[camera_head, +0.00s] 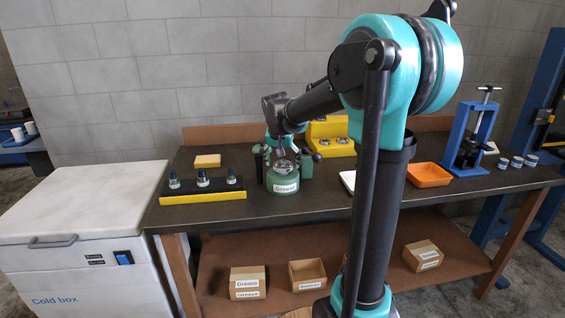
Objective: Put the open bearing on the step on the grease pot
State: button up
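The green grease pot (284,185), labelled "Grease", stands on the bench left of my arm. A silvery ring-like part, apparently a bearing (283,167), is at the pot's top; I cannot tell whether it rests there or is held. My gripper (284,156) is right above the pot and points down, small and partly merged with the dark shapes around it. Its fingers are too small to read as open or shut. The yellow step (331,128) stands behind and right of the pot, with bearings (342,140) on its lower level; my arm covers its right side.
A black-and-yellow rack (203,195) with several dark pieces and a yellow block (207,161) are to the left. A white tray (348,181), partly hidden by my arm, an orange tray (428,175) and a blue press (470,138) are to the right. Boxes sit on the lower shelf.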

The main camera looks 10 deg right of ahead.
jog(key=v, duration=1.2)
jog(key=s+d+f+n, duration=0.2)
jog(key=s+d+f, duration=0.1)
jog(key=s+f, duration=0.9)
jog(key=s+d+f+n+y, duration=0.1)
jog(key=s+d+f+n, duration=0.1)
jog(key=s+f, duration=1.1)
notch_tip(320, 180, down, 2)
jog(key=shift+d+f+y, duration=0.15)
jog(key=shift+d+y, duration=0.15)
jog(key=shift+d, duration=0.15)
